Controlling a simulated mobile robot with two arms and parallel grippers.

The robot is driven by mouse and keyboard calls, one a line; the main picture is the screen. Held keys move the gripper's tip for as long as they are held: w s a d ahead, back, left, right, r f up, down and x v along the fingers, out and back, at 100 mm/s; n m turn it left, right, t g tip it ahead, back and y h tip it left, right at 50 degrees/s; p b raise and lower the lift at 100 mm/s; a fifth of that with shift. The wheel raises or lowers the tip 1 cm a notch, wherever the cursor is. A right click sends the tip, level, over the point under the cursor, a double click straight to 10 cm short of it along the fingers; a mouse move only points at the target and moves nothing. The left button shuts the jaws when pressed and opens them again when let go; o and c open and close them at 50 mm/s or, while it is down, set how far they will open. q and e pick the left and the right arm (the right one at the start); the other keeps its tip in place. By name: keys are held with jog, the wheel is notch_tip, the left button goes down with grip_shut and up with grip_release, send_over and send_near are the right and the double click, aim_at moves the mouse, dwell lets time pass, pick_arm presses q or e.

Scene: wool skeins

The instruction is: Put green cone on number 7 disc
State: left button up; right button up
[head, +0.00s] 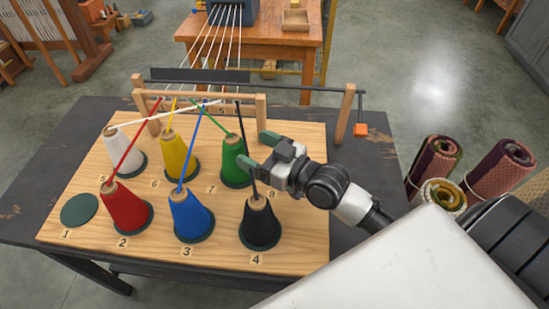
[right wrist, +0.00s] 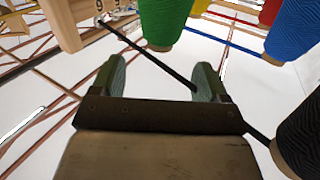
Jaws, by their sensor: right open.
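The green cone (head: 235,158) stands upright on the dark disc behind the number 7 label (head: 211,190), in the back row of the wooden board. A green thread runs from its top. My right gripper (head: 258,152) is open just right of the green cone, fingers pointing at it. In the right wrist view, the green cone (right wrist: 164,18) is beyond the empty fingers (right wrist: 160,70), apart from them. The black cone's dark thread passes close to the fingers. My left gripper is not in view.
White (head: 124,150), yellow (head: 178,155), red (head: 123,208), blue (head: 190,215) and black (head: 260,224) cones stand nearby, with threads rising to a wooden frame (head: 200,97). The number 1 disc (head: 79,210) is bare. Rolled rugs (head: 502,165) stand right of the table.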

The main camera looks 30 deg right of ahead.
jog(key=v, duration=0.5)
jog(key=shift+r, duration=0.1)
dwell(0.4)
